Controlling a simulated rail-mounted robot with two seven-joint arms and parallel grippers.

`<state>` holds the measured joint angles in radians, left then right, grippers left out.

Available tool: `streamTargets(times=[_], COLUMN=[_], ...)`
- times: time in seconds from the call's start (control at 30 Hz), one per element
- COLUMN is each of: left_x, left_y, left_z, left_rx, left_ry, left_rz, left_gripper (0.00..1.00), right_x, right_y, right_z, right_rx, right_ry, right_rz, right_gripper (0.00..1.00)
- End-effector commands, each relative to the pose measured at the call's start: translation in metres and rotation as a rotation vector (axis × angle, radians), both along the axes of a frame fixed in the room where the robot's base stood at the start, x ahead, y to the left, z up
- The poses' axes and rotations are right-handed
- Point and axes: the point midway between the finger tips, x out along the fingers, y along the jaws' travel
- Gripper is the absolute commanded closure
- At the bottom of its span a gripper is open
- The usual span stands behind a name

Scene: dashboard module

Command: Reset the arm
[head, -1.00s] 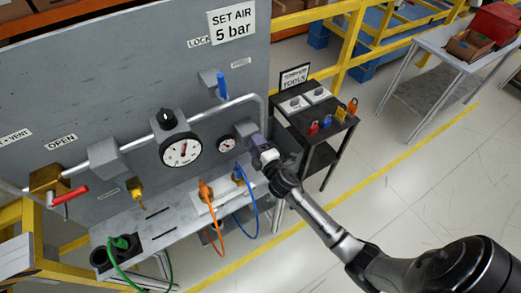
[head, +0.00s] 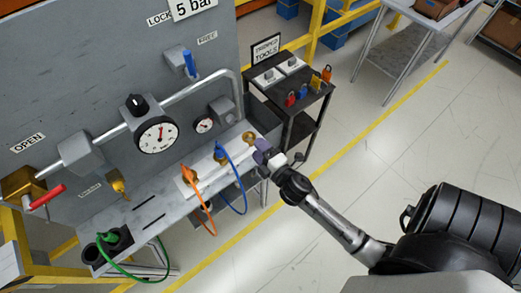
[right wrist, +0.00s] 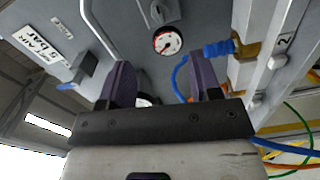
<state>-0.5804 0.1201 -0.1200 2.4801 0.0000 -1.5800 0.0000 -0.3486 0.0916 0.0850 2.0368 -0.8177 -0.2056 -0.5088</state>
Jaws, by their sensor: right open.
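My right gripper (head: 264,152) is at the right end of the panel's shelf, next to a brass fitting (head: 249,138). In the right wrist view its two purple fingers (right wrist: 165,85) stand apart with nothing held between them. My right arm reaches in from the lower right. My left gripper is not in the head view.
A grey panel carries a large gauge (head: 157,135), a small gauge (head: 204,125), a blue-handled valve (head: 189,64) and a red lever (head: 47,196). Orange (head: 205,213), blue (head: 236,181) and green (head: 140,276) hoses hang at the shelf. A black cart (head: 290,92) stands right.

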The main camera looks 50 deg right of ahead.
Motion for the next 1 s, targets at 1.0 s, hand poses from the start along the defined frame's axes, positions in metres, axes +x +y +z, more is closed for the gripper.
streamTargets(times=[1.0], left_x=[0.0], left_y=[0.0], left_z=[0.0], left_rx=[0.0], left_ry=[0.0], left_rz=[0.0], left_gripper=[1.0], right_x=[-0.022], right_y=[-0.038], right_z=[-0.037], right_rx=[0.383], right_ry=[0.153], right_rz=[-0.316], right_gripper=[0.42])
